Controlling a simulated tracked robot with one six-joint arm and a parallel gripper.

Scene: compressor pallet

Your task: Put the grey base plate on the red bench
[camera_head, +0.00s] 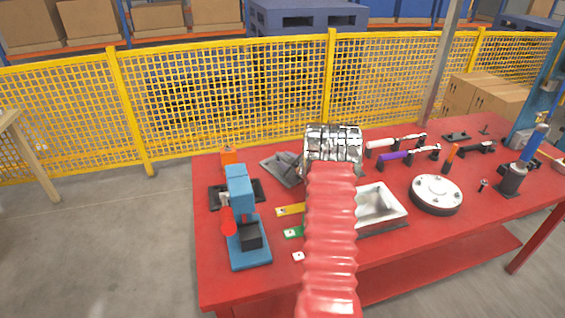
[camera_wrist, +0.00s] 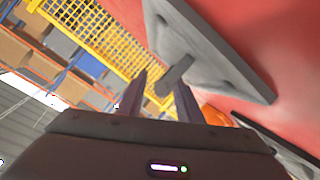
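The grey base plate (camera_head: 279,170) is a flat plate with a raised grey grip. In the head view it lies on or just above the red bench (camera_head: 222,292), left of my wrist, which partly hides it. In the wrist view the base plate (camera_wrist: 205,50) shows holes near its corners, and its grip points toward my gripper (camera_wrist: 160,83). My fingers are apart, with the grip's end near the gap between their tips. I see no finger clearly touching it. The head view hides my fingertips behind the wrist.
A blue press (camera_head: 240,220) stands at the left, with an orange block (camera_head: 229,156) behind it. A silver tray (camera_head: 385,208) and a round flange (camera_head: 436,194) lie to the right. Several tools lie farther back. A yellow mesh fence (camera_head: 225,100) stands behind the bench.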

